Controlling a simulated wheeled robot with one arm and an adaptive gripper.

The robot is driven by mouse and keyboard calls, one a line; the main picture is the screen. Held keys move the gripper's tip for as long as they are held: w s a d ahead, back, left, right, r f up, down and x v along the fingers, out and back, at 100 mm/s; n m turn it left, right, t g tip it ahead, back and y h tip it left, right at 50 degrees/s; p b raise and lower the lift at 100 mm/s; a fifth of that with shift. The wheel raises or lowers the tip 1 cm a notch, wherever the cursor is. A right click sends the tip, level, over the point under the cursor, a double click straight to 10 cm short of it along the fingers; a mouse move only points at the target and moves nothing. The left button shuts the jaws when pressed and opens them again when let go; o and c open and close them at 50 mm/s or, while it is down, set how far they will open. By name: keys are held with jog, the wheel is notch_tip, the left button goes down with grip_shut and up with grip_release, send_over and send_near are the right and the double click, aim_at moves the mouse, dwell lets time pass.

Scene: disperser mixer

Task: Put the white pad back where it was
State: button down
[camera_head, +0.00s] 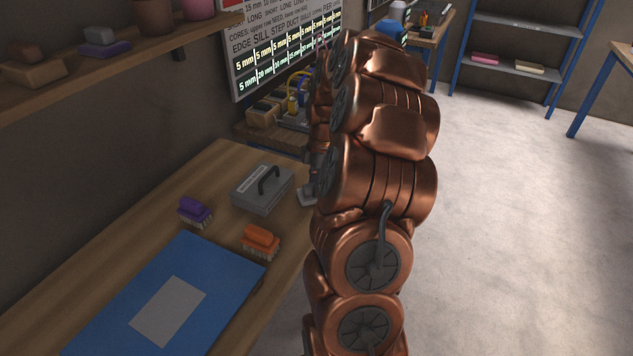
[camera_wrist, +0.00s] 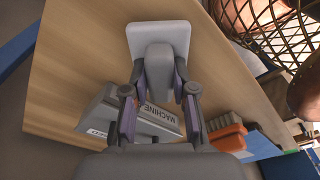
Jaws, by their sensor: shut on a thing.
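The white pad (camera_wrist: 150,38) is a pale plate with a grey block-shaped grip (camera_wrist: 159,72), seen in the wrist view over the wooden bench. My gripper (camera_wrist: 160,88) has its fingers on either side of the grip and is shut on it. In the head view a sliver of the pad (camera_head: 307,196) shows at the bench's right edge, beside the grey case; my arm hides the gripper and the rest. I cannot tell whether the pad touches the bench.
The grey case (camera_head: 250,197) with a dark handle stands left of the pad. A purple brush (camera_head: 195,212), an orange brush (camera_head: 261,241) and a blue mat (camera_head: 100,318) with a grey rectangle lie nearer. A wire basket (camera_wrist: 262,30) is at the wrist view's upper right.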

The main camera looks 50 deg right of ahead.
jog(key=shift+f, duration=0.25)
jog(key=c, duration=0.9)
grip_release()
jog(key=shift+c, duration=0.2)
jog(key=shift+r, duration=0.1)
notch_tip(320, 180, up, 12)
jog(key=d+b, duration=0.1)
jog(key=b, duration=0.1)
jog(key=shift+s, duration=0.3)
